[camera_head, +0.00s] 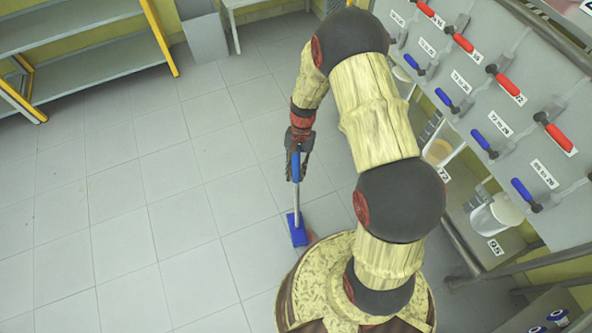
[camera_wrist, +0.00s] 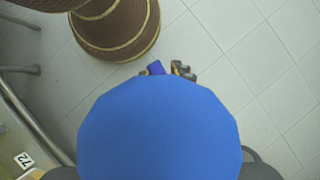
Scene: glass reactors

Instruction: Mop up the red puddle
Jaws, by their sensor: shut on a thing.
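The mop has a blue grip (camera_head: 296,167), a thin grey shaft and a flat blue head (camera_head: 297,229). My gripper (camera_head: 298,150) is shut on the grip, and the mop hangs close to upright with its head at the floor beside my base. In the wrist view the blue end of the mop handle (camera_wrist: 160,130) fills the middle, and a bit of the blue head (camera_wrist: 156,68) shows beyond it. A faint reddish patch, perhaps the red puddle (camera_head: 311,237), shows at the right edge of the head. The rest of it may be hidden by the head or my base.
A grey panel (camera_head: 470,80) with red and blue valve handles stands at the right, with glass vessels (camera_head: 495,214) below it. A grey shelf (camera_head: 90,65) with yellow posts stands at the upper left. The tiled floor (camera_head: 130,220) at left is clear.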

